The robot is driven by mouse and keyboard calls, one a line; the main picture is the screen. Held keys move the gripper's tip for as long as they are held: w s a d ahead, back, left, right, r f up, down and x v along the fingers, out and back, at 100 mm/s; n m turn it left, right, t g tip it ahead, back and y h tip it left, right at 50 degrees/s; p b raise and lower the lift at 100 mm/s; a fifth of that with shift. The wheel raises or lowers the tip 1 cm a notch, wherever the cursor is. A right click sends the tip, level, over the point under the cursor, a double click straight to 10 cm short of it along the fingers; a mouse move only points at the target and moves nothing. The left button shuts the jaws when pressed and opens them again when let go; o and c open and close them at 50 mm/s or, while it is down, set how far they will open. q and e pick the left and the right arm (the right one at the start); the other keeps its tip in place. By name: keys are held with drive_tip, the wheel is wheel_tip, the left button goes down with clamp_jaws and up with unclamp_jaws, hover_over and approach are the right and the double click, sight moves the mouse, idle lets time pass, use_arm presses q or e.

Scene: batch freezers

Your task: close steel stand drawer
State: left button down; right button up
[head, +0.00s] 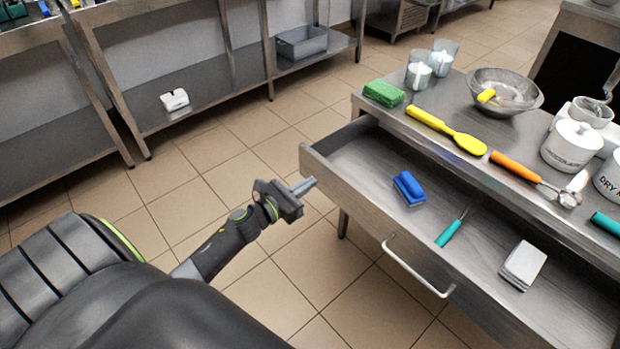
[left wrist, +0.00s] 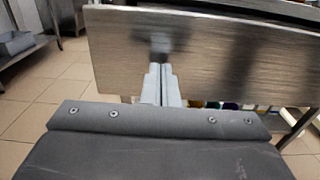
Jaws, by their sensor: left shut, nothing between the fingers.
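The steel stand (head: 400,118) is at the right in the head view, and its drawer (head: 318,165) is pulled out, with a white bar handle (head: 418,268) on its front. In the drawer lie a blue brush-like item (head: 409,188), a teal-handled tool (head: 452,230) and a pale block (head: 523,265). My left gripper (head: 304,186) is shut and empty by the left end of the drawer front. In the left wrist view its fingers (left wrist: 161,84) point at the drawer front panel (left wrist: 215,60); I cannot tell whether they touch it. My right gripper is not in view.
On the stand top are a green sponge (head: 384,93), a yellow spatula (head: 447,131), an orange-handled scoop (head: 530,175), a metal bowl (head: 505,92) and white canisters (head: 571,146). Steel shelving (head: 200,90) stands at the back left. The tiled floor between is clear.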

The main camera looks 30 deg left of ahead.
use_arm(q)
drive_tip(key=shift+w+d, duration=0.15)
drive_tip(key=shift+w, duration=0.45)
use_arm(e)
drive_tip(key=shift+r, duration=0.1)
